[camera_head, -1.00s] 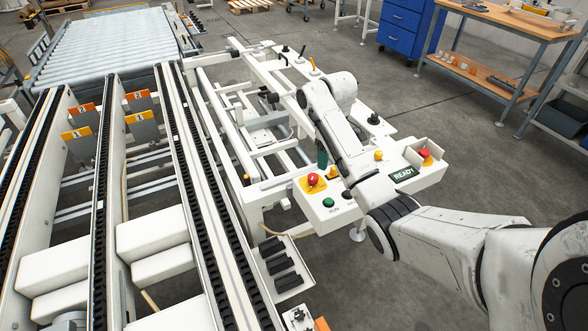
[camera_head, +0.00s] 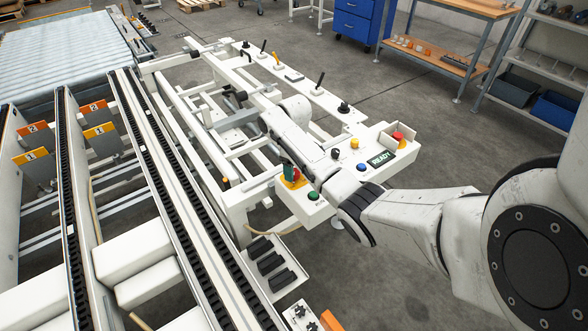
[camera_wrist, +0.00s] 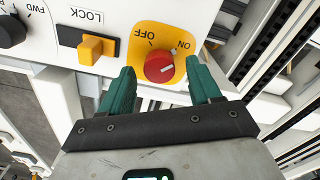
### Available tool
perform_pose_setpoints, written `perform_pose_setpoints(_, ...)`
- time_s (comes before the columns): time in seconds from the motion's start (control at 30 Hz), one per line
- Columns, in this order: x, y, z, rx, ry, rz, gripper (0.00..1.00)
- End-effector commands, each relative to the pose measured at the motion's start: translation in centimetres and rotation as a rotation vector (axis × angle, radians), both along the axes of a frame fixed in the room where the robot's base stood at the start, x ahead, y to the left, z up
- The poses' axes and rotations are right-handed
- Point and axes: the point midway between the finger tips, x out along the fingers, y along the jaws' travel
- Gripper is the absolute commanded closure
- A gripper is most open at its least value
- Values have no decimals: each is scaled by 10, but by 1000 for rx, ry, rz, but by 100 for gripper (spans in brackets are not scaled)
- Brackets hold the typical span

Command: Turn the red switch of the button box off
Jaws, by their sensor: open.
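The red switch (camera_wrist: 159,67) is a round knob on a yellow plate (camera_wrist: 170,36) marked ON and OFF. Its white mark lies on the side toward ON. The plate is on the white button box (camera_head: 318,211). My gripper (camera_wrist: 160,70) is open, with one teal finger on each side of the knob in the wrist view. A gap shows between each finger and the knob; I cannot tell the depth. In the head view my gripper partly hides the red switch (camera_head: 297,175) and its yellow plate.
A yellow LOCK switch (camera_wrist: 92,49) and a black knob (camera_wrist: 11,29) are left of the red switch in the wrist view.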

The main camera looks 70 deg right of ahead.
Motion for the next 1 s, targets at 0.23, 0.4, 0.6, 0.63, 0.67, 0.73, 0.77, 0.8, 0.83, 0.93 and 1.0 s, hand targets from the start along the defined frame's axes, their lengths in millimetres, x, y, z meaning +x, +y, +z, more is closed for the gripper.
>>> perform_pose_setpoints(0.23, 0, 0, -9, -1, 0, 0, 37)
perform_pose_setpoints(0.4, 0, 0, -9, -1, 0, 0, 37)
perform_pose_setpoints(0.6, 0, 0, -9, -1, 0, 0, 55)
perform_pose_setpoints(0.63, 0, 0, -9, -1, 0, 0, 58)
perform_pose_setpoints(0.67, 0, 0, -9, -1, 0, 0, 61)
perform_pose_setpoints(0.73, 0, 0, -9, -1, 0, 0, 68)
perform_pose_setpoints(0.77, 0, 0, -9, -1, 0, 0, 71)
perform_pose_setpoints(0.8, 0, 0, -9, -1, 0, 0, 75)
perform_pose_setpoints(0.83, 0, 0, -9, -1, 0, 0, 77)
perform_pose_setpoints(0.93, 0, 0, -9, -1, 0, 0, 87)
perform_pose_setpoints(1.0, 0, 0, -9, -1, 0, 0, 93)
